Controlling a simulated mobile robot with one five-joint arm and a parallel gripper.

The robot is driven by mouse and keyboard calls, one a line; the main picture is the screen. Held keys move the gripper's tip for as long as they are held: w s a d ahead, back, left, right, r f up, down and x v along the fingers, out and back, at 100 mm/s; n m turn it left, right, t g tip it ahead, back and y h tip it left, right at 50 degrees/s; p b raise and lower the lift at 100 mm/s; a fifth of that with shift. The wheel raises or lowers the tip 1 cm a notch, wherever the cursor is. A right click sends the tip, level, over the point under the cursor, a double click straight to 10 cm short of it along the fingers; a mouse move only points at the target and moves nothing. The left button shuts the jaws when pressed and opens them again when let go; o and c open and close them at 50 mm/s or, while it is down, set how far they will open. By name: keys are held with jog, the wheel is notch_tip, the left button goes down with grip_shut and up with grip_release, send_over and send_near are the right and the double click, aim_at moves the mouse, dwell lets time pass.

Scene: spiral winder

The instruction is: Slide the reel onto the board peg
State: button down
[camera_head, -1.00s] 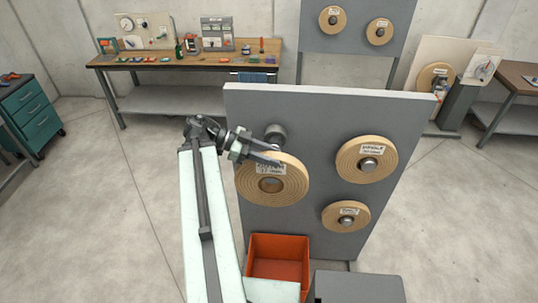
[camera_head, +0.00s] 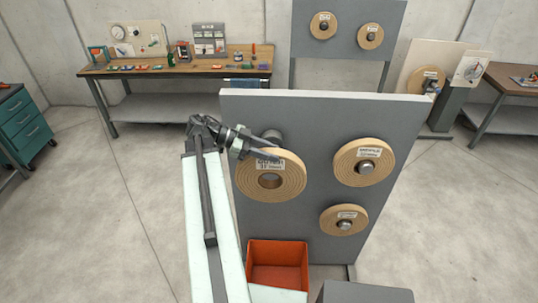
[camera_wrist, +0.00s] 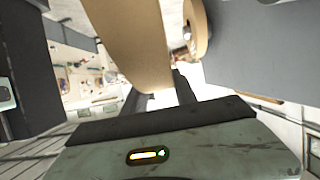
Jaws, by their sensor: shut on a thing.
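The tan wound reel (camera_head: 245,181) with a white label hangs in front of the grey board (camera_head: 400,120), face outward. My gripper (camera_head: 270,153) is shut on its upper rim. A dark bare peg (camera_head: 273,134) shows just above the reel, behind my gripper. The reel's centre hole (camera_head: 269,181) lies below this peg in the head view, so the reel is not around it. The gap between reel and board cannot be judged. In the wrist view the held reel (camera_wrist: 130,40) fills the upper middle, edge on; the fingertips are partly hidden.
Two other reels hang on board pegs, one at upper right (camera_head: 350,168) and a smaller one below it (camera_head: 333,221). An orange bin (camera_head: 277,243) stands below the held reel. A workbench (camera_head: 150,72) and another board with reels (camera_head: 345,50) stand behind.

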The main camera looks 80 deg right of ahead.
aim_at(290, 165)
jog(key=shift+w+d, duration=0.15)
jog(key=shift+d, duration=0.65)
jog(key=shift+m+y, duration=0.8)
jog(key=shift+y, duration=0.1)
jog(key=s+a, duration=0.6)
jog(key=s, duration=0.1)
jog(key=shift+s+a, duration=0.2)
jog(key=shift+d, duration=0.1)
jog(key=shift+w, duration=0.1)
